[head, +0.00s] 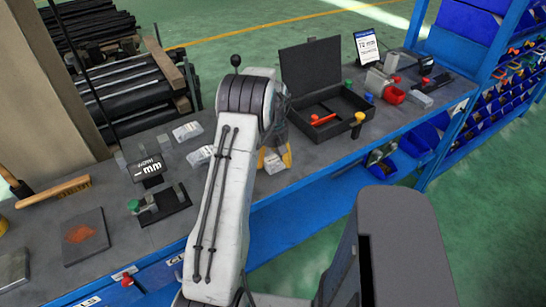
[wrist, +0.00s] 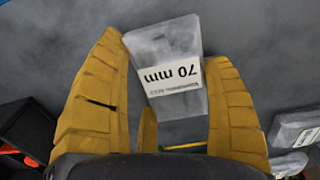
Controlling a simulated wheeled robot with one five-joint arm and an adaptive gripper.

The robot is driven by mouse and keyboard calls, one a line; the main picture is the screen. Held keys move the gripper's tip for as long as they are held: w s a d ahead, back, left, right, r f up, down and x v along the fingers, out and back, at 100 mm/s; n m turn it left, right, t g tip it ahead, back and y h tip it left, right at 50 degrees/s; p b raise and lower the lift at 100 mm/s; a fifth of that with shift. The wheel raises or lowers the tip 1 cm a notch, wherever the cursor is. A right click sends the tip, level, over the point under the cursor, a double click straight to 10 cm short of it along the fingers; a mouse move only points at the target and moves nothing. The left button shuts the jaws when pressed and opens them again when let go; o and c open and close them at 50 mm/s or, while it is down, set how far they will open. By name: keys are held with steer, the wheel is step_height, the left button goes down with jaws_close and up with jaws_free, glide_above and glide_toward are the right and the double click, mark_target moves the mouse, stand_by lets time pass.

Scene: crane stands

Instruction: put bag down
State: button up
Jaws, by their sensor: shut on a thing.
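A clear plastic bag (wrist: 165,50) with a white "70 mm" label sits between the yellow fingers of my gripper (wrist: 165,100) in the wrist view. My gripper is shut on it. In the head view, my gripper (head: 275,157) is low over the middle of the grey bench, partly hidden by my arm. The bag (head: 272,165) shows as a small pale patch between the fingers. I cannot tell whether it touches the bench top.
Other bags (head: 187,131) lie left of my arm on the bench (head: 235,205). An open black case (head: 345,100) with a red-ended tool stands right of my gripper. A black display stand (head: 148,168), a brush (head: 55,190) and a plate (head: 85,236) are at left.

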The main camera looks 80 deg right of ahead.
steer(key=shift+f, duration=0.2)
steer(key=o, duration=1.3)
steer(key=shift+r, duration=0.1)
steer(key=shift+c, duration=0.2)
steer(key=shift+r, duration=0.1)
